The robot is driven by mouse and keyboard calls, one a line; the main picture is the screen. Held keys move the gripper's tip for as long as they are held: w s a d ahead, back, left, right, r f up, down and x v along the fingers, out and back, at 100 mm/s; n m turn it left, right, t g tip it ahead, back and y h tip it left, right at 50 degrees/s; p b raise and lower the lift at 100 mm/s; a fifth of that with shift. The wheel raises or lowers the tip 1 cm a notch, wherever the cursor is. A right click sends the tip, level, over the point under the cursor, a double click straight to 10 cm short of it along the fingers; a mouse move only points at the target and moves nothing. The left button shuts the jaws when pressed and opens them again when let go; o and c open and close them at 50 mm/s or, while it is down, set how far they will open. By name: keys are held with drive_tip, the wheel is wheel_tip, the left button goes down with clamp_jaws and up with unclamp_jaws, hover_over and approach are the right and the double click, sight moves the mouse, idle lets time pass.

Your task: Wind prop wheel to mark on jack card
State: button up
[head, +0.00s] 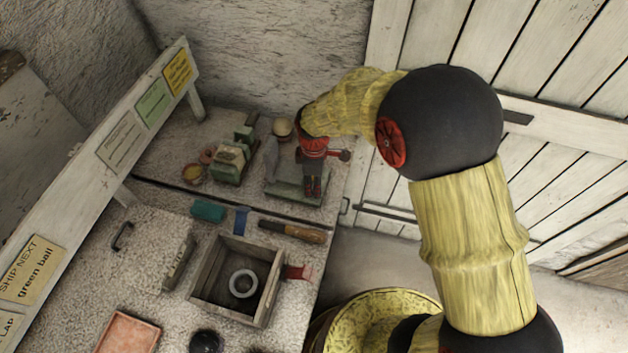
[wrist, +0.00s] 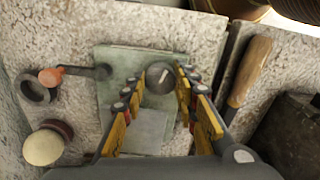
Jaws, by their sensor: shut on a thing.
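My gripper (wrist: 161,78) has its yellow-padded fingers on either side of a round dark wheel (wrist: 159,77) with a pale line across its top, and is shut on it. The wheel sits at a grey-green plate-like base (wrist: 115,60), probably the jack. In the head view my gripper (head: 313,186) points down over this base (head: 283,188), and the wheel is hidden there. A grey card (head: 120,142), a green card (head: 153,103) and a yellow card (head: 178,72) are on the slanted white board. Their writing is too small to read, so I cannot tell which is the jack card.
A dark lever with an orange knob (wrist: 50,77) lies left of the wheel. A pale-topped round object (wrist: 44,147) stands nearby. A wooden-handled tool (head: 295,231), a teal block (head: 208,211) and an open wooden box (head: 279,292) are nearer the front. A green device (head: 232,160) stands left.

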drive_tip(key=m+p, duration=0.1)
drive_tip(key=m, duration=0.2)
drive_tip(key=shift+m, duration=0.3)
drive_tip(key=shift+m+p, duration=0.7)
drive_tip(key=shift+m, duration=1.1)
drive_tip(key=o, duration=0.9)
wheel_tip(320, 180, up, 12)
